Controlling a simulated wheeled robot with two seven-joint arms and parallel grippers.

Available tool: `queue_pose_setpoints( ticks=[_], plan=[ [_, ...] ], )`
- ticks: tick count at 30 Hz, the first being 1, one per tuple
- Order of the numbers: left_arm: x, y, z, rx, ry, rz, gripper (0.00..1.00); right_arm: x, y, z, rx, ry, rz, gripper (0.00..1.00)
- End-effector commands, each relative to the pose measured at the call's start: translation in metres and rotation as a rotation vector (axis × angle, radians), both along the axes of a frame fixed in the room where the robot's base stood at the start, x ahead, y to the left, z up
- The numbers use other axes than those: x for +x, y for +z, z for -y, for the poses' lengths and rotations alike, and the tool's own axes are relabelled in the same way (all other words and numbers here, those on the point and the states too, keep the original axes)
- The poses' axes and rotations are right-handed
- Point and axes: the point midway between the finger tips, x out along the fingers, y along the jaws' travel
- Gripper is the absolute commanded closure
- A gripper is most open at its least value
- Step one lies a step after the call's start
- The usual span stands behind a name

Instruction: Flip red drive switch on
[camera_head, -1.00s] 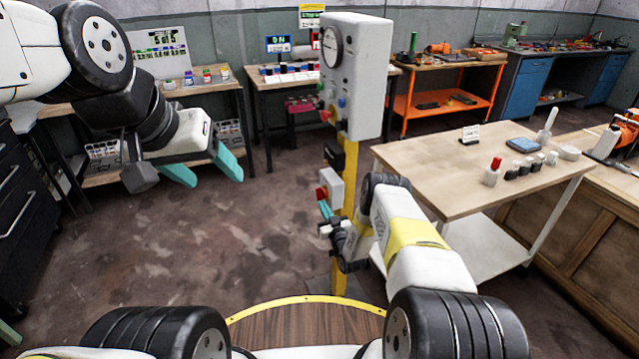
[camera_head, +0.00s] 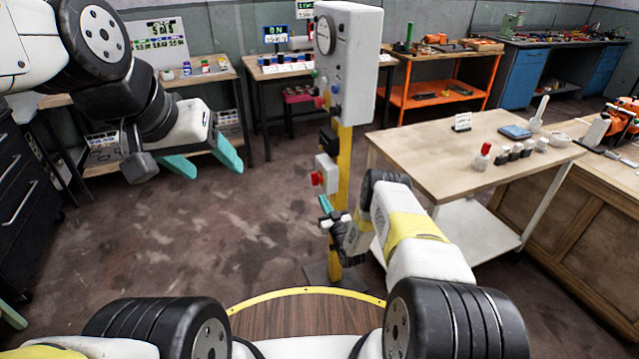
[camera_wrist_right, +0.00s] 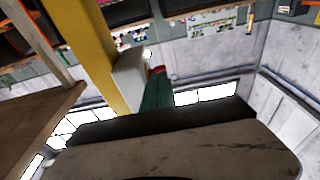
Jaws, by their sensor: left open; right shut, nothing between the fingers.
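The red switch (camera_head: 318,178) sits on the left side of a small white box (camera_head: 329,170) on the yellow post. A bit of red also shows in the right wrist view (camera_wrist_right: 158,69), just past my fingertips and beside the white box (camera_wrist_right: 130,75). My right gripper (camera_head: 325,204) is shut and empty, its teal fingers just below the red switch; whether they touch it I cannot tell. The switch's exact position is too small to read. My left gripper (camera_head: 205,162) is open and empty, up at the left, well away from the post.
A larger grey-white panel (camera_head: 352,70) with a dial and coloured buttons tops the yellow post (camera_head: 342,205). A wooden-topped table (camera_head: 440,160) with small items stands right of my right arm. Open floor lies left of the post.

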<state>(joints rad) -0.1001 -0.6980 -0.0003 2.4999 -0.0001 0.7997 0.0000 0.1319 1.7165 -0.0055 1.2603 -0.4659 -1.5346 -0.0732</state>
Motion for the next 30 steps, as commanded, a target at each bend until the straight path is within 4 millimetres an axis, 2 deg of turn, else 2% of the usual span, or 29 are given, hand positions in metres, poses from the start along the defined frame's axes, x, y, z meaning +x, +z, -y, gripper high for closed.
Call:
queue_pose_setpoints(
  ticks=[9, 14, 30],
  plan=[
    [0.0, 0.0, 0.0, 0.0, 0.0, 0.002, 0.37, -0.022, -0.042, 0.008, 0.0, -0.001, -0.002, 1.0],
    [0.0, 0.0, 0.0, 0.0, 0.0, 0.002, 0.37, -0.031, -0.059, 0.01, 0.0, -0.001, -0.001, 1.0],
    [0.0, 0.0, 0.0, 0.0, 0.0, 0.002, 0.37, -0.034, -0.065, 0.011, 0.0, 0.0, 0.0, 1.0]
  ],
)
